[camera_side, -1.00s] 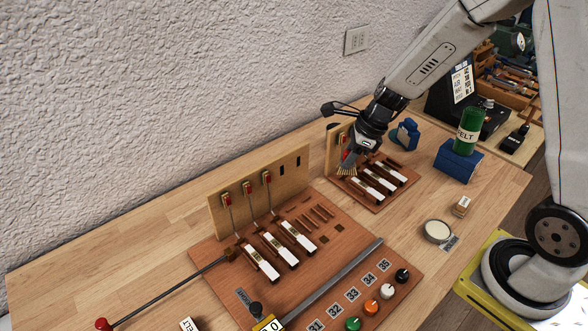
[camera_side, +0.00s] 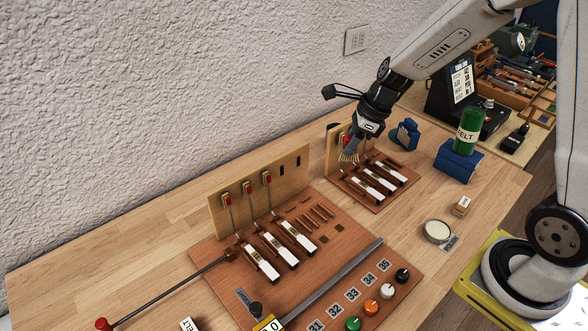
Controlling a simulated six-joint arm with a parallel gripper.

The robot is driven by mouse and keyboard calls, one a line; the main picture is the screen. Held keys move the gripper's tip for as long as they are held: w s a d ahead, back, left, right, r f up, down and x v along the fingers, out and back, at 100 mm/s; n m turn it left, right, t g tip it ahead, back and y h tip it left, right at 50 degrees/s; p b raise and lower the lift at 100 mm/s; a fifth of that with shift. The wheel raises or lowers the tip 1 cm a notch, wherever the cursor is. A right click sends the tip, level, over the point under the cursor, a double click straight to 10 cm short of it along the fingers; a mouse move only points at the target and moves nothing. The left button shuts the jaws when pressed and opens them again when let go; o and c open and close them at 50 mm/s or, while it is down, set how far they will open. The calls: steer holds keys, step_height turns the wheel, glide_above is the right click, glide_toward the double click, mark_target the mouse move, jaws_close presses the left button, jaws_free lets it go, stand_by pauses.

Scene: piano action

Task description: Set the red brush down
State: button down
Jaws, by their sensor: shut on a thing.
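My gripper (camera_side: 356,142) is shut on the red brush, just above the left end of the small piano-action board at the back. The brush's pale bristles (camera_side: 348,155) point down below the jaws. Most of its red body is hidden by the gripper. The bristles appear to be above the board, but I cannot tell the exact gap.
The small board (camera_side: 375,198) carries several white-topped keys. A larger action board (camera_side: 215,252) with an upright panel (camera_side: 245,203) stands in front left. Bare wood lies between.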

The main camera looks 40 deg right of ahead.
mark_target(351, 136)
step_height(351, 136, up, 8)
steer(key=shift+w+f, duration=0.1)
steer(key=shift+f, duration=0.15)
steer(key=w+a, duration=1.4)
steer(key=w, duration=0.4)
step_height(351, 136, down, 11)
steer(key=shift+f, duration=0.15)
steer(key=shift+s+f, duration=0.1)
steer(key=shift+f, duration=4.85)
steer(key=shift+f, duration=0.1)
